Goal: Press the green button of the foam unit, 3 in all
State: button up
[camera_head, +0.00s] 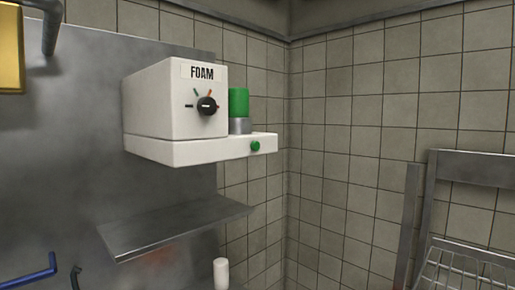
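The foam unit (160,104) is a white box labelled FOAM, mounted on a steel wall panel. Its front has a black dial (206,106) with coloured marks around it. A green cylinder (239,102) with a grey collar stands on the unit's base at the right. The small round green button (255,146) sits on the front edge of the base, below and right of the green cylinder. Nothing touches the button. My gripper is not in view.
A steel shelf (175,226) juts out below the foam unit. A white upright cylinder (221,273) shows at the bottom, and a blue bent handle (30,274) at lower left. A metal frame with a wire rack (465,265) stands at right. The space before the button looks clear.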

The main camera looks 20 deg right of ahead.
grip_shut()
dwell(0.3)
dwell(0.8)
